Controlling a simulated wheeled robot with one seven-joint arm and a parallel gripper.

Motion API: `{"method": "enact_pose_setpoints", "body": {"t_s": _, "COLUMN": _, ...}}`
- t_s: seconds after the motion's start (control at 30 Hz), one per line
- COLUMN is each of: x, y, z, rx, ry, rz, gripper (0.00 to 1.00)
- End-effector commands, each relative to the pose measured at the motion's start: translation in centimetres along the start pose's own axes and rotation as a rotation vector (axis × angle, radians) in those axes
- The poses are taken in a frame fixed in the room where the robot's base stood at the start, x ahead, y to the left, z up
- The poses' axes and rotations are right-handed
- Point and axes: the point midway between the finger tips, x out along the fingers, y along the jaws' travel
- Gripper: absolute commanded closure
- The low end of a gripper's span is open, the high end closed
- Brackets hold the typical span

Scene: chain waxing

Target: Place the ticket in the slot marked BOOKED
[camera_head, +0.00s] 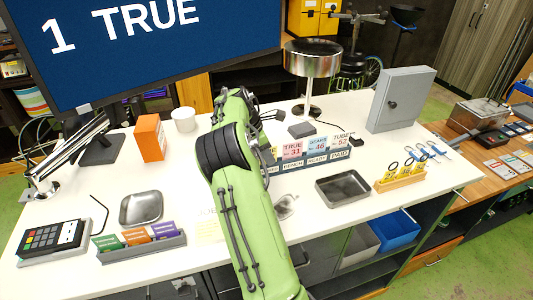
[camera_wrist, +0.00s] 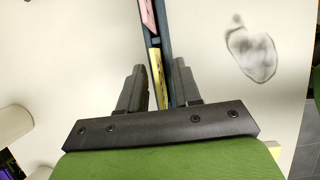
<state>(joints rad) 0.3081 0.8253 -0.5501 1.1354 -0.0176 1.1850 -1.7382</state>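A dark ticket rack (camera_head: 318,160) stands on the white table just right of my arm in the head view. Readable labels are BENCH, READY and PAID; my arm hides its left end, and I see no BOOKED label. A pink TRUE 31 ticket (camera_head: 292,150), a GEARS 46 ticket (camera_head: 318,142) and a TUBE 52 ticket (camera_head: 340,140) stand in it. In the wrist view my gripper (camera_wrist: 158,78) has its fingers apart, one on each side of the rack. A narrow yellow piece (camera_wrist: 156,76), seemingly a ticket, shows between them. The pink ticket (camera_wrist: 148,15) is beyond it.
A metal tray (camera_head: 342,190) and a yellow tag holder (camera_head: 400,178) lie right of the rack. A lamp (camera_head: 312,60) and grey cabinet (camera_head: 402,98) stand behind. An orange box (camera_head: 149,138), card holder (camera_head: 140,246) and card terminal (camera_head: 55,240) are on the left.

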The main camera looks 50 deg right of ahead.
Motion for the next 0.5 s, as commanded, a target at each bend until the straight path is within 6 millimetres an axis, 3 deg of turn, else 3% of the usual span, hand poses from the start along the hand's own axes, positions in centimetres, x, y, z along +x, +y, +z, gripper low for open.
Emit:
{"method": "enact_pose_setpoints", "body": {"t_s": 0.17, "x": -2.4, "y": 0.1, "z": 0.2, "rx": -0.001, "ry": 0.000, "rz": 0.005, "gripper": 0.67}}
{"method": "enact_pose_setpoints", "body": {"t_s": 0.4, "x": -9.1, "y": 0.1, "z": 0.2, "rx": 0.000, "ry": 0.000, "rz": 0.005, "gripper": 0.67}}
{"method": "enact_pose_setpoints", "body": {"t_s": 0.5, "x": -11.1, "y": 0.1, "z": 0.3, "rx": 0.000, "ry": 0.000, "rz": 0.004, "gripper": 0.67}}
